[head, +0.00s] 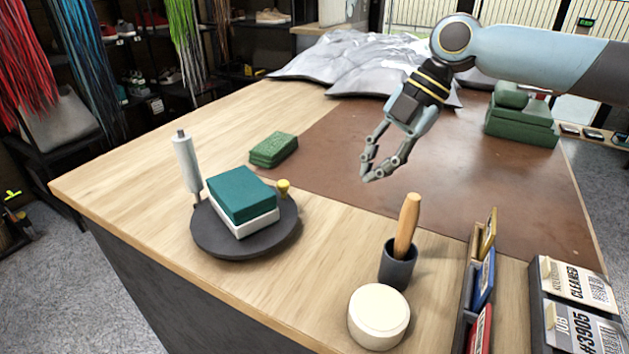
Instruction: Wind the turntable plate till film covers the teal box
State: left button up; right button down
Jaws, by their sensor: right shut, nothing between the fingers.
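The teal box (240,194), with a white lower part, sits on the dark round turntable plate (213,238) near the table's left front edge. A roll of pale film (186,162) stands upright at the plate's left edge. A small yellow knob (284,187) rises at the plate's right rim. I cannot make out any film over the teal top. My right gripper (370,179) is shut and empty, above the brown mat, to the right of the plate and apart from it. My left gripper is not in view.
A green folded cloth (273,150) lies behind the plate. A dark cup (397,265) with a wooden handle, a round cream tub (379,316) and a card rack (482,290) stand at front right. Grey sheeting (370,65) covers the back. The brown mat (470,190) is mostly clear.

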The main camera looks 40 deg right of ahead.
jog(key=w+a+r+t, duration=0.1)
jog(key=w+a+r, duration=0.1)
jog(key=w+r, duration=0.15)
send_near(282, 200)
jog(key=shift+y, duration=0.3)
jog(key=f, duration=0.1)
jog(key=s+f, duration=0.1)
jog(key=s+a+f, duration=0.1)
jog(key=shift+f, duration=0.25)
jog(key=w, duration=0.3)
jog(key=shift+a+f, duration=0.15)
jog(key=shift+a, duration=0.25)
jog(key=shift+w+a+f, duration=0.1)
jog(key=shift+w, duration=0.25)
jog(key=shift+w+n+b, duration=0.4)
jog(key=shift+n, duration=0.2)
